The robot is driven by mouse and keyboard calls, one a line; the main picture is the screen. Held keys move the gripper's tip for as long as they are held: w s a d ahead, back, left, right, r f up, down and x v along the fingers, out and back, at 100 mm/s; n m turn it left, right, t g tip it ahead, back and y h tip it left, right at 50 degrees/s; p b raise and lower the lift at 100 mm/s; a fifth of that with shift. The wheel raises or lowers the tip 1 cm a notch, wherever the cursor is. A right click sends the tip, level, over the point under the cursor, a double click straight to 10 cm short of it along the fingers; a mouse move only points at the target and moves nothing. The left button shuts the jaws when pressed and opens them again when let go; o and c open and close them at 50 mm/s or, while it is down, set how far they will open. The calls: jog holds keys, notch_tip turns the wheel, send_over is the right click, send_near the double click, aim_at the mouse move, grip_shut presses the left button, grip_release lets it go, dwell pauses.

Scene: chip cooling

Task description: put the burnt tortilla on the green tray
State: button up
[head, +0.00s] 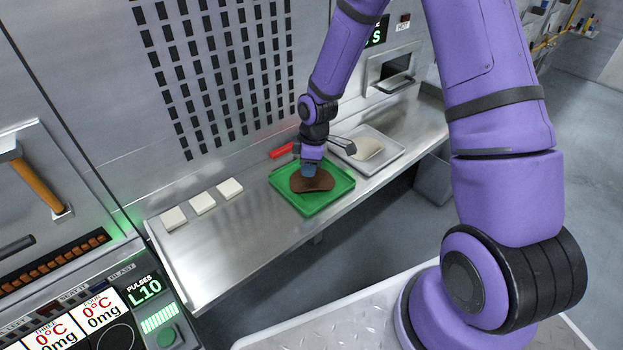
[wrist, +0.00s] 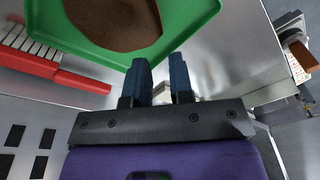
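The burnt tortilla (head: 316,184), dark brown and slightly curled, lies on the green tray (head: 336,194) on the steel counter. In the wrist view part of the tortilla (wrist: 115,22) shows inside the tray's rim (wrist: 190,32). My gripper (head: 310,168) is above the tray, close over the tortilla in the head view. In the wrist view my gripper's two fingers (wrist: 161,72) stand apart with an empty gap between them, so it is open. The tortilla is not between them. The exact height of the fingertips over the tray is hard to tell.
A grey tray with a pale tortilla (head: 366,149) stands to the right. A red-handled brush (wrist: 55,72) lies behind the green tray. Three white squares (head: 203,203) lie on the counter (head: 230,250) to the left. A perforated wall (head: 215,70) rises behind.

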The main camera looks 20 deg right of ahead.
jog(key=shift+s+a+r, duration=0.4)
jog(key=shift+s+r, duration=0.2)
jog(key=shift+s, duration=0.05)
jog(key=shift+s+a+r, duration=0.35)
jog(key=shift+s+r, duration=0.25)
jog(key=shift+r, duration=0.05)
jog(key=shift+s+a+r, duration=0.4)
jog(key=shift+s+r, duration=0.2)
jog(key=shift+s, duration=0.05)
notch_tip(320, 180, up, 8)
jog(key=s+a, duration=0.1)
jog(key=s, duration=0.1)
jog(key=s+d+r+m+t+h, duration=0.1)
jog(key=s+d+r+m, duration=0.25)
jog(key=r, duration=0.55)
jog(key=s+d+r+m+t+h, duration=0.1)
jog(key=s+d+r+m+t, duration=0.2)
jog(key=r, duration=0.5)
jog(key=s+d+r+m, duration=0.1)
jog(key=s+r+m, duration=0.2)
jog(key=s, duration=0.4)
jog(key=s+d+r+m+t, duration=0.1)
jog(key=s+d+r+m, duration=0.1)
jog(key=s+r+m, duration=0.2)
jog(key=shift+s+d+r+y, duration=0.3)
jog(key=shift+s+r, duration=0.75)
jog(key=shift+s, duration=1.1)
